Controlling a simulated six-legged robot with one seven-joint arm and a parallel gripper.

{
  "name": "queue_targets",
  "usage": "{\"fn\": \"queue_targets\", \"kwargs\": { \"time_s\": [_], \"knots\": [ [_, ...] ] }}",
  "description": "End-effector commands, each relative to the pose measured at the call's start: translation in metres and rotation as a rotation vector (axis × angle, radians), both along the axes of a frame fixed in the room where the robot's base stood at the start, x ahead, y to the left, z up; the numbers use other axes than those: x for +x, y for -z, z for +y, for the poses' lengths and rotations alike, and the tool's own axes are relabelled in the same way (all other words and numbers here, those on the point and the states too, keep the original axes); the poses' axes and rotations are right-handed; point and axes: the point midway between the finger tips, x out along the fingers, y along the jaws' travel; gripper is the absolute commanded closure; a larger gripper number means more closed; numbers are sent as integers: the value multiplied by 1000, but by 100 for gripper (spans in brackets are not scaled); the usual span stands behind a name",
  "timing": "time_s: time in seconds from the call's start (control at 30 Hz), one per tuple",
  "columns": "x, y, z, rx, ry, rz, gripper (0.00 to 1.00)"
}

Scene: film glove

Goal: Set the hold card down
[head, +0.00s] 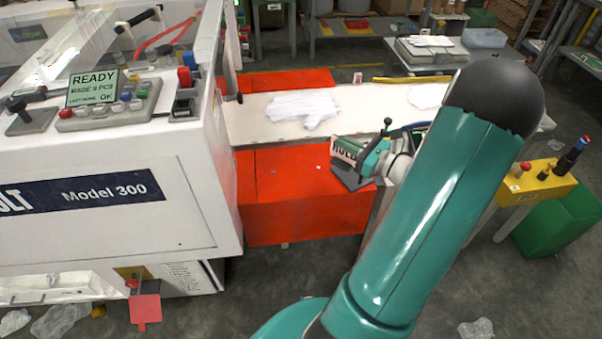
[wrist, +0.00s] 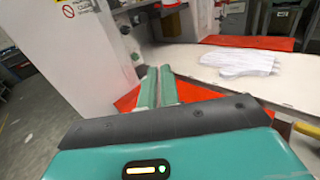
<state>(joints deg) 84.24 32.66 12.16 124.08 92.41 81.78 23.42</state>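The hold card (head: 344,149) is a small pale card with dark lettering that looks like "HOLD". It shows tilted at the left side of my gripper, in front of the belt's near edge. My gripper (head: 362,161) is teal and dark grey, over the red panel beside the belt. In the wrist view my gripper's two teal fingers (wrist: 159,84) lie close together with only a narrow gap. They appear shut on the card, which looks edge-on or hidden there. The belt (head: 375,107) is pale, and its surface also shows in the wrist view (wrist: 205,80).
A white glove pile (head: 303,107) lies on the belt; more white cloth (head: 427,95) lies farther right. The white machine (head: 95,185) stands at the left. A yellow control box (head: 538,182) stands at the right. The belt between the white pieces is clear.

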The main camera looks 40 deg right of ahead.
Motion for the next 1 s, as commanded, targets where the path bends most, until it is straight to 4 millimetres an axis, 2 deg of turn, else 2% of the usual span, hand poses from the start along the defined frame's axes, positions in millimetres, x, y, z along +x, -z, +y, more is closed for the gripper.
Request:
{"fn": "queue_targets", "kwargs": {
  "time_s": [0.37, 0.53, 0.83, 1.0],
  "knots": [
    [68, 37, 47, 4, -5, 1, 100],
    [90, 70, 58, 5, -4, 1, 100],
    [110, 96, 68, 1, -3, 0, 100],
    [109, 119, 67, 2, -1, 0, 100]
  ]
}}
